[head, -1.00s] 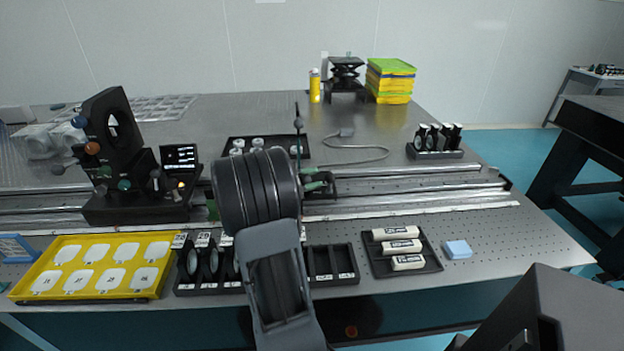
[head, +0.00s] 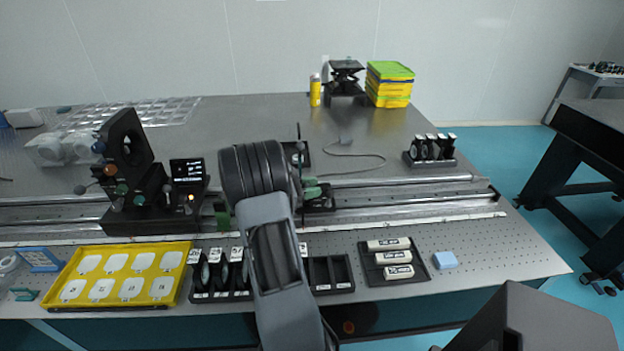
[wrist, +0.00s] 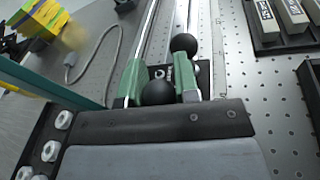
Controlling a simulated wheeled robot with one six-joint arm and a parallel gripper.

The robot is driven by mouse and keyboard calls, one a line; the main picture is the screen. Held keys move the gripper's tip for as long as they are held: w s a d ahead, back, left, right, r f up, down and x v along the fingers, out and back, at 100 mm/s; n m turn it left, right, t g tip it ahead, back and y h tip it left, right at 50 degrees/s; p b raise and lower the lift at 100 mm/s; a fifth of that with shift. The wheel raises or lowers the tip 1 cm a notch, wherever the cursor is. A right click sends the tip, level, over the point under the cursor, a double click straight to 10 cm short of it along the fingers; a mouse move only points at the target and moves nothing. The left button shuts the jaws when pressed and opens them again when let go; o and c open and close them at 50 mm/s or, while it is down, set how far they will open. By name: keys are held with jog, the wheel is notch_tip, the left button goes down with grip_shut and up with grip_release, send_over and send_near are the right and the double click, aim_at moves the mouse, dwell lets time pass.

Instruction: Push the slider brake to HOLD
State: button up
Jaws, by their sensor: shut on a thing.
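My gripper (wrist: 160,82) shows in the wrist view as two green fingers over the long rails. A black ball knob (wrist: 158,93) sits between the fingers, and they are closed on it. A second black ball (wrist: 184,43) stands just beyond, by the right finger. In the head view my gripper (head: 314,191) is partly behind my own arm, at a small black slider (head: 322,203) on the rail. Most of the slider is hidden. I cannot read a HOLD mark in either view.
A black optical mount with a small screen (head: 187,170) stands on the rail at left. A yellow tray (head: 182,255), a black slotted rack (head: 330,275) and a tray of white cylinders (head: 418,262) line the front. A thin upright rod (head: 299,133) stands behind my gripper. The right rail is clear.

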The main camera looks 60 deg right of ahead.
jog(key=shift+w+d+n+y+p, duration=0.2)
jog(key=shift+d+n+p, duration=0.1)
jog(key=shift+n+p, duration=0.5)
jog(key=shift+w+d+n+y+p, duration=0.25)
jog(key=shift+n+p, duration=0.35)
jog(key=shift+p, duration=0.35)
jog(key=shift+f, duration=0.15)
jog(key=o, duration=0.9)
jog(key=shift+w, duration=0.1)
jog(key=b+v, duration=0.1)
jog(key=v, duration=1.2)
jog(key=shift+w+a, duration=0.2)
jog(key=shift+a, duration=0.05)
jog(key=shift+r, duration=0.2)
jog(key=s+a+r+m+t+y, duration=0.2)
jog(key=a+t, duration=0.3)
jog(key=a, duration=0.6)
jog(key=s+a+r+m+t+y, duration=0.2)
jog(key=s+a+m+t+y, duration=0.1)
jog(key=a, duration=0.8)
jog(key=s+a+r+m+t+y, duration=0.2)
jog(key=a+t+y, duration=0.4)
jog(key=a, duration=0.4)
jog(key=shift+s+a+r+m+t+y+p, duration=0.2)
jog(key=shift+s+m, duration=0.15)
jog(key=shift+m, duration=0.35)
jog(key=shift+s+a+r+m+t+y+p, duration=0.1)
jog(key=shift+s+a+r+m+t+p, duration=0.15)
jog(key=shift+m, duration=0.45)
